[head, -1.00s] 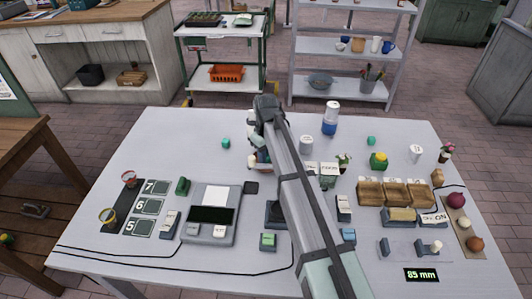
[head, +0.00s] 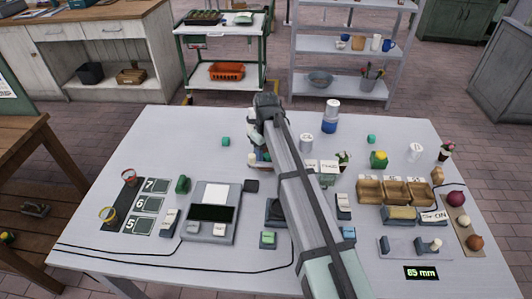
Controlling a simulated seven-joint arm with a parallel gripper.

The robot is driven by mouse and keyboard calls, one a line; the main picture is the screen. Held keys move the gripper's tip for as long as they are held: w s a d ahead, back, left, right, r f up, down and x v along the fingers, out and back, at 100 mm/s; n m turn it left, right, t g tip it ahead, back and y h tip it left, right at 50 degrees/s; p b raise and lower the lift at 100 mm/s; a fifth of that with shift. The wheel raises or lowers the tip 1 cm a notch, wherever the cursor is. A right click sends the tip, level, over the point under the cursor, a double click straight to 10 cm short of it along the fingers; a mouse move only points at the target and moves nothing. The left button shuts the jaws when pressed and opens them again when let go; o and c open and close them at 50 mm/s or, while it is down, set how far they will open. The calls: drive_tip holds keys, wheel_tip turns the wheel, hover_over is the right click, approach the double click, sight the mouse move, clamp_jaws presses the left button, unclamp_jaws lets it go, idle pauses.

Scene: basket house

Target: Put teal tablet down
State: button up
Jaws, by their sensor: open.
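A small teal block (head: 226,142) lies on the table left of my gripper, and another (head: 371,139) lies toward the back right. They are too small to tell whether either is the teal tablet. My gripper (head: 256,154) points down at the back middle of the table, partly hidden by my own arm. It is open, just above or at a small container (head: 260,164) with red and blue on it. The arm hides part of that container and whatever lies between the fingers.
A grey device with a dark screen (head: 211,213) and number cards (head: 148,204) stand at the left. Wooden bins (head: 370,196) are at the right. A blue and white can (head: 330,120) stands at the back. Bare tabletop lies at the back left.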

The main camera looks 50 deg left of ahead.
sight(266, 155)
drive_tip(key=shift+r, duration=0.1)
drive_tip(key=shift+r, duration=3.4)
